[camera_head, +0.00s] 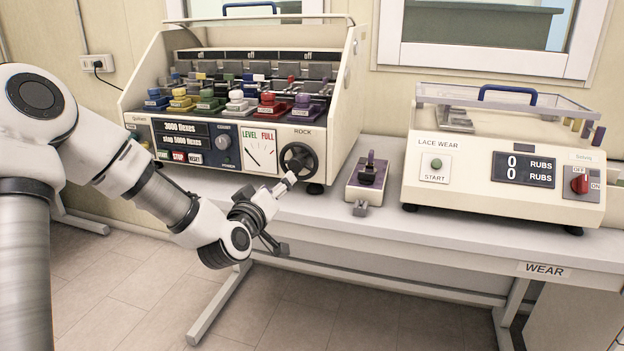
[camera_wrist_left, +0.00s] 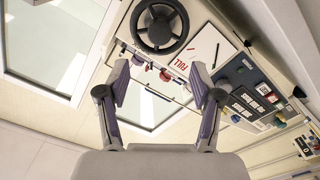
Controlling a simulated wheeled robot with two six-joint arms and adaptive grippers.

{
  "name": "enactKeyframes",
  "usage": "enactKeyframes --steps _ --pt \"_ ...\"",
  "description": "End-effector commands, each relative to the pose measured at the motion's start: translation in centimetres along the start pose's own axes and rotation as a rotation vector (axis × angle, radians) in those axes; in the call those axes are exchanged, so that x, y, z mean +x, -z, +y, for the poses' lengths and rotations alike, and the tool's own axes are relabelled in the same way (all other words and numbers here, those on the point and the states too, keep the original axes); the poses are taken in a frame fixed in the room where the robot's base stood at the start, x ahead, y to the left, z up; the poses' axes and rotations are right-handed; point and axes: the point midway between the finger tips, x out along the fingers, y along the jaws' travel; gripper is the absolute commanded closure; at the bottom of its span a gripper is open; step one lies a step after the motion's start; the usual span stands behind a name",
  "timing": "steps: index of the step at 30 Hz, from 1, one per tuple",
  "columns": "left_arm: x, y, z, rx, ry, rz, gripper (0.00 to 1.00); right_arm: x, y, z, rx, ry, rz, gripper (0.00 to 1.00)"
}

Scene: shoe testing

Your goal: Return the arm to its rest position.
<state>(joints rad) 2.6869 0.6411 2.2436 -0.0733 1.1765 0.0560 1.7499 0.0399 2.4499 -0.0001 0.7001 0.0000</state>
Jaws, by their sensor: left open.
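My left arm (camera_head: 165,198) comes in from the left and reaches in front of the flexing machine (camera_head: 240,124). My left gripper (camera_head: 286,213) is open, near the table's front edge and below the black ROCK handwheel (camera_head: 297,157). One finger tip overlaps the area just below the handwheel in the head view; I cannot tell whether it touches. In the left wrist view the two fingers of the gripper (camera_wrist_left: 158,70) are spread with nothing between them. The handwheel (camera_wrist_left: 160,24) lies beyond the fingertips there. My right gripper is not in view.
The floor (camera_head: 140,275) in front is clear. A wall socket (camera_head: 97,64) with a plug is at the left.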

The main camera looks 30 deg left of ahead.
Motion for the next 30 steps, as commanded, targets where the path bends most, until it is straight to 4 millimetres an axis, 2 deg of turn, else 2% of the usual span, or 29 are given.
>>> enactKeyframes --steps 5,8,11,14,15,17,18,20,22,24,27,30 --pt "0.0 -0.1 -0.1 0.000 0.001 -0.002 0.34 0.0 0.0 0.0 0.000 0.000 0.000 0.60" --pt "0.1 -1.6 -0.9 0.016 0.022 -0.038 0.34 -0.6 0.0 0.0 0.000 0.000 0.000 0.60" --pt "-0.3 -6.5 -2.3 0.097 0.060 -0.153 0.34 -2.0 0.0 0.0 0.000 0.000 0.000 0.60" --pt "-2.8 -14.3 -4.3 0.213 0.100 -0.345 0.34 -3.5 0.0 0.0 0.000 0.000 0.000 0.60" --pt "-4.4 -17.5 -5.2 0.257 0.115 -0.434 0.34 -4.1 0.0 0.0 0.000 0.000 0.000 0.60" --pt "-7.5 -21.9 -6.6 0.318 0.137 -0.572 0.34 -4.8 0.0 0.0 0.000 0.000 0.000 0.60" --pt "-9.8 -24.6 -7.5 0.356 0.151 -0.666 0.34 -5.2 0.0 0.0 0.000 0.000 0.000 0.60" --pt "-13.7 -28.3 -8.9 0.409 0.173 -0.810 0.34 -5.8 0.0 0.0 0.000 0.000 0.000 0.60" --pt "-19.0 -31.8 -10.5 0.468 0.198 -0.982 0.34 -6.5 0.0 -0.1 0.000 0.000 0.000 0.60" --pt "-24.5 -34.3 -11.9 0.522 0.221 -1.152 0.34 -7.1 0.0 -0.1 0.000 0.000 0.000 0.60" --pt "-31.3 -36.0 -13.2 0.584 0.251 -1.360 0.34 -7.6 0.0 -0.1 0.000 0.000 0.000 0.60" --pt "-35.4 -36.0 -13.8 0.615 0.289 -1.508 0.34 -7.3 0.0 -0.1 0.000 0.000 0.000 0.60"
